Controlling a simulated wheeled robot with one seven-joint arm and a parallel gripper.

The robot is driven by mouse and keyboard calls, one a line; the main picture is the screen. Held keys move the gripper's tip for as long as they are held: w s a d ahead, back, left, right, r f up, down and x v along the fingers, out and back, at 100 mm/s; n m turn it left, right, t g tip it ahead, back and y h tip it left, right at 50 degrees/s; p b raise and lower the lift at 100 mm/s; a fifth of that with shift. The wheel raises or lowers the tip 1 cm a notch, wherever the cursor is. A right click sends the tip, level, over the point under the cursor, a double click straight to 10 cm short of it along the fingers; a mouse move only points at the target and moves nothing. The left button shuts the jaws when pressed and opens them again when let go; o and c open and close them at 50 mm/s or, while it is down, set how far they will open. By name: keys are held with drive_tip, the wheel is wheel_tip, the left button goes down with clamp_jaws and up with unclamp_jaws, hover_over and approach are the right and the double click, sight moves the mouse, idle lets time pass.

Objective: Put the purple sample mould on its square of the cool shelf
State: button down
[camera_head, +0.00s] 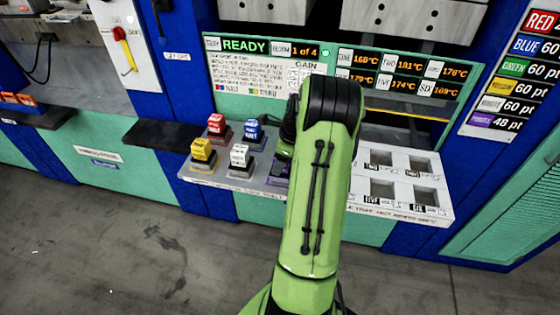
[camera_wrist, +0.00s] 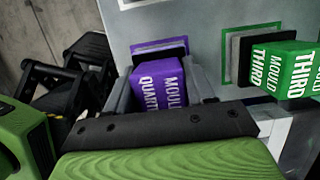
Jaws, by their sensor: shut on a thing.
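The purple sample mould (camera_wrist: 160,90), with white lettering, sits between the two fingers of my gripper (camera_wrist: 162,92) in the wrist view. My gripper is shut on it. A purple-edged square (camera_wrist: 177,42) with a grey and dark pad shows just beyond the mould, which overlaps its near part. I cannot tell whether the mould touches the pad. In the head view the purple square (camera_head: 276,181) shows at the right of the cool shelf (camera_head: 232,186), beside my arm. My arm hides the mould and most of the gripper there.
A green mould (camera_wrist: 286,68) stands close to the right in the wrist view. Red (camera_head: 216,125), blue (camera_head: 252,130), yellow (camera_head: 202,151) and white (camera_head: 239,156) moulds stand on the shelf. A pale block with several square openings (camera_head: 400,205) lies right of my arm.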

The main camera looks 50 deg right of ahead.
drive_tip(key=shift+c, duration=2)
unclamp_jaws()
drive_tip(key=shift+f, duration=0.1)
